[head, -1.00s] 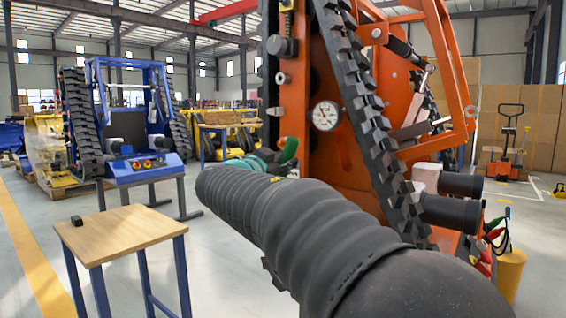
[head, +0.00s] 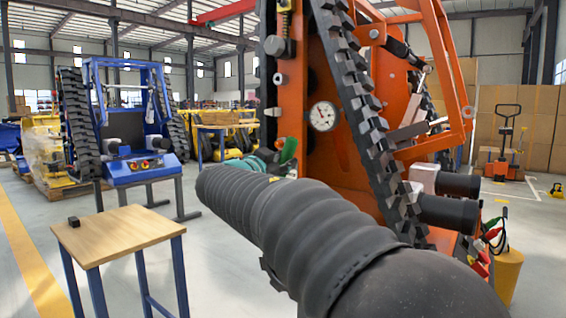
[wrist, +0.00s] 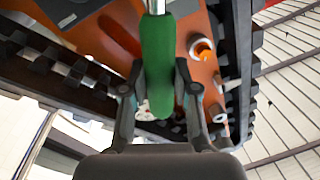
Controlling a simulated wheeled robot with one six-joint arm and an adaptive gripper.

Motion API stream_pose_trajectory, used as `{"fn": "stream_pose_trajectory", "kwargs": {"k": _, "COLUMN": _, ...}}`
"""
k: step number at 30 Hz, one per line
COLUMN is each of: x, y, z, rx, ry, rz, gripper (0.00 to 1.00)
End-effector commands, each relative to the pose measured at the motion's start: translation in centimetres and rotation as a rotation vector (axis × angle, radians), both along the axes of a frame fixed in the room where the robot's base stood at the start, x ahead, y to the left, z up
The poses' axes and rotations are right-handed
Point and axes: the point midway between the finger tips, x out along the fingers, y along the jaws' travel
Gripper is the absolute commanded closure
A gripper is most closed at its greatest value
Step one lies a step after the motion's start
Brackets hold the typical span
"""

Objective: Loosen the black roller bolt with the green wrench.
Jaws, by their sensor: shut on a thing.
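The green wrench (wrist: 158,60) has its green handle between the two fingers of my gripper (wrist: 160,88), which is shut on it. Its metal shank runs off the top of the wrist view, so the working end is out of sight. In the head view a bit of the green handle (head: 289,150) shows beyond my arm, beside the orange tracked carrier (head: 335,160). My gripper is mostly hidden there behind my arm. I cannot make out the black roller bolt for certain in either view, nor whether the wrench touches it.
A black rubber track (head: 362,105) and a dial gauge (head: 323,116) are on the orange carrier close to my arm. A wooden-topped table (head: 120,236) with a small black block (head: 74,220) stands at left. A blue carrier (head: 140,165) stands behind it. Floor between them is clear.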

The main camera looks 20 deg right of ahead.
Motion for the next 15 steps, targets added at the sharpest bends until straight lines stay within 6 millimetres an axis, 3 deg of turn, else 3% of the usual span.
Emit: {"fn": "stream_pose_trajectory", "kwargs": {"k": 15, "x": 0.48, "y": -0.73, "z": 0.1, "rx": 0.0, "ry": -0.002, "rz": -0.002, "gripper": 1.0}}
